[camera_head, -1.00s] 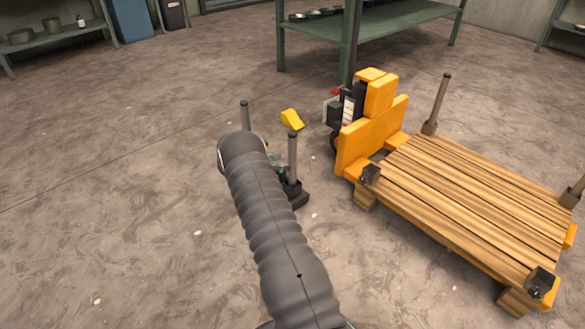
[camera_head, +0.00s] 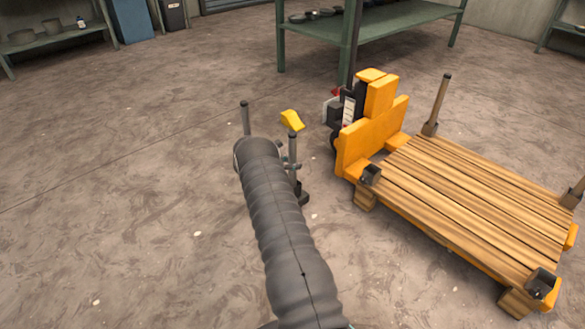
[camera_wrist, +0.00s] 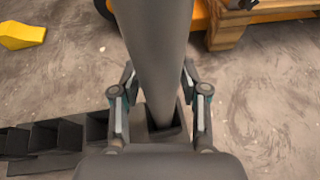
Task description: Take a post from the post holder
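A grey post (camera_head: 292,150) stands upright at the dark post holder (camera_head: 303,197) on the floor; another post (camera_head: 245,118) stands to its left. In the wrist view a post (camera_wrist: 160,50) rises from a square socket of the holder (camera_wrist: 65,135), whose other visible sockets look empty. My gripper (camera_wrist: 160,108) has one finger on each side of this post, low down near the socket. In the head view my arm hides most of the holder and part of my gripper (camera_head: 287,165).
A wooden platform (camera_head: 470,205) with a yellow frame stands at right. It has posts at two corners (camera_head: 438,105) and empty brackets (camera_head: 541,282) at the near ones. A yellow piece (camera_head: 292,120) lies behind the holder. Floor at left is clear.

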